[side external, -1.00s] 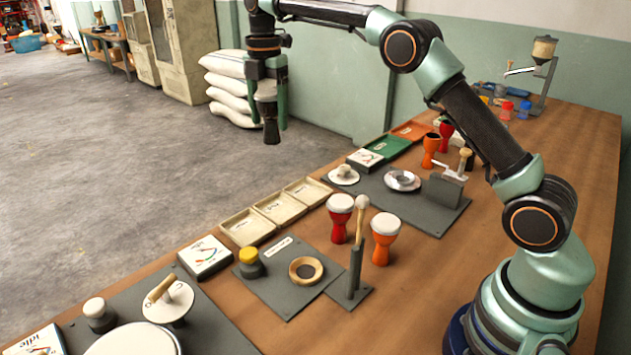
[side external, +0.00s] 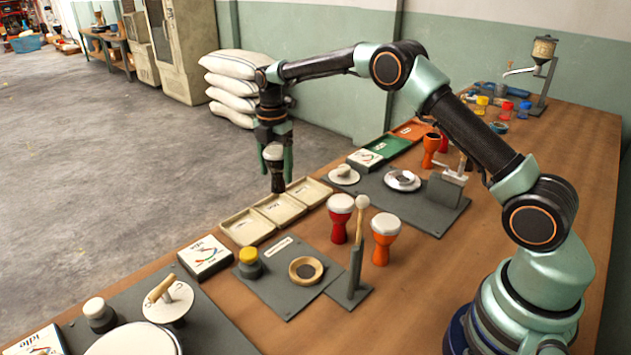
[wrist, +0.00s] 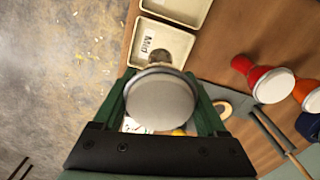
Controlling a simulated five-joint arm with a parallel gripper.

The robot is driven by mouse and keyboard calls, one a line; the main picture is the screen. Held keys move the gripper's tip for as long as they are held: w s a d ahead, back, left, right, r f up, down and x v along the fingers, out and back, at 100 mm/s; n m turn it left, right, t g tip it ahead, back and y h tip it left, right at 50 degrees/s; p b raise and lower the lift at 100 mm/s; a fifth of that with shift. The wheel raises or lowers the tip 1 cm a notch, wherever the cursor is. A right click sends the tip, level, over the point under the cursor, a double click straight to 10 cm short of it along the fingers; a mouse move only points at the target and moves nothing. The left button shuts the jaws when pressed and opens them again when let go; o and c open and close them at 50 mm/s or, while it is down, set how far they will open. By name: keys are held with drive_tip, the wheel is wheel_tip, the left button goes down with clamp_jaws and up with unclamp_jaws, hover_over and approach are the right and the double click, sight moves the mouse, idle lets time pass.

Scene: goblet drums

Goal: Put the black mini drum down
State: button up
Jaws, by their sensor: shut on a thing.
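The black mini drum (side external: 276,176), with a pale head, hangs upright in my gripper (side external: 275,152). In the wrist view its round head (wrist: 160,102) fills the space between the two green fingers (wrist: 164,112), which are shut on it. The drum's foot is above the row of three cream trays, near the far edge of the middle one (side external: 281,208). I cannot tell from the pictures how big the gap is. In the wrist view a cream tray marked "Mid" (wrist: 175,43) shows just beyond the drum, partly hidden by it.
Another cream tray (side external: 248,228) lies nearer the camera. A red drum (side external: 340,219) and an orange drum (side external: 383,240) stand by a mallet holder (side external: 356,268). Green (side external: 385,146) and orange (side external: 411,130) trays lie farther back. The table's left edge is close to the trays.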

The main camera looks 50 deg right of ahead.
sight(278, 190)
drive_tip(key=shift+f, duration=3.25)
drive_tip(key=o, duration=1.5)
drive_tip(key=shift+f, duration=0.15)
